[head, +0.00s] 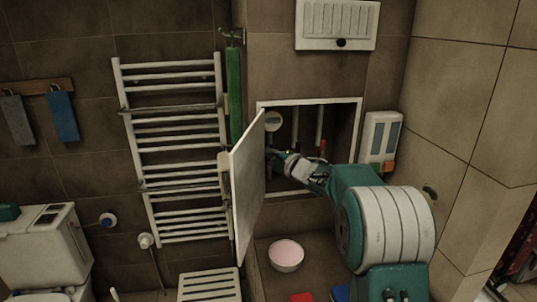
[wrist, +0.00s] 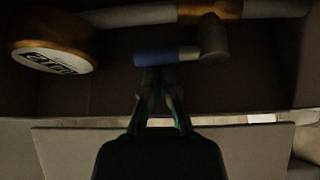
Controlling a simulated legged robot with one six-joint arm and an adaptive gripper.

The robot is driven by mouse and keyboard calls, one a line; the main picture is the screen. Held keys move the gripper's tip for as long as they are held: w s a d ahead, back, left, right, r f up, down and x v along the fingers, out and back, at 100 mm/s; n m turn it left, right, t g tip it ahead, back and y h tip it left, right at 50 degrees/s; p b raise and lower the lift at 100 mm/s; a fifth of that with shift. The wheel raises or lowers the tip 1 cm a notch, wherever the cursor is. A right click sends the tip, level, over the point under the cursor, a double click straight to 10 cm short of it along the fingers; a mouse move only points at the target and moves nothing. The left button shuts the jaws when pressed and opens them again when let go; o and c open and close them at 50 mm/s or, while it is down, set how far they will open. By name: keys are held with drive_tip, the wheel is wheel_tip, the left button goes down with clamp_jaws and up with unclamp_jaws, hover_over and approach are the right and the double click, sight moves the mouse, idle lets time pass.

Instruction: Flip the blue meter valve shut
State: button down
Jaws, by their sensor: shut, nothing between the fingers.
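The blue valve handle (wrist: 155,58) lies sideways in the wrist view, its right end meeting a grey valve body (wrist: 213,38) below a pipe with brass fittings. The round meter (wrist: 52,58) with a brass rim is left of it. My gripper (wrist: 158,78) is shut and empty, its fingertips just below the handle in the picture; I cannot tell whether they touch it. In the head view my gripper (head: 277,155) reaches into the wall niche, below the meter (head: 273,121). The blue handle is not clearly visible there.
The niche has a white frame (head: 309,101) and an open white door (head: 249,186) close to my gripper's left. Pipes and a red handle (head: 322,146) are inside the niche. A towel radiator (head: 175,150) is left of the door. A bowl (head: 286,255) is below.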

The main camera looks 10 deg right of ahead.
drive_tip(key=shift+d+m+t, duration=0.4)
drive_tip(key=shift+m+t, duration=0.1)
drive_tip(key=shift+m, duration=0.4)
drive_tip(key=d+m+t, duration=0.1)
drive_tip(key=m, duration=0.1)
drive_tip(key=m+t, duration=0.1)
drive_tip(key=m, duration=0.2)
drive_tip(key=d+m+t+h, duration=0.1)
drive_tip(key=m+t, duration=0.1)
drive_tip(key=m, duration=0.1)
drive_tip(key=shift+d+f, duration=0.5)
drive_tip(key=shift+d, duration=0.15)
drive_tip(key=shift+d+f, duration=0.1)
drive_tip(key=shift+f, duration=0.05)
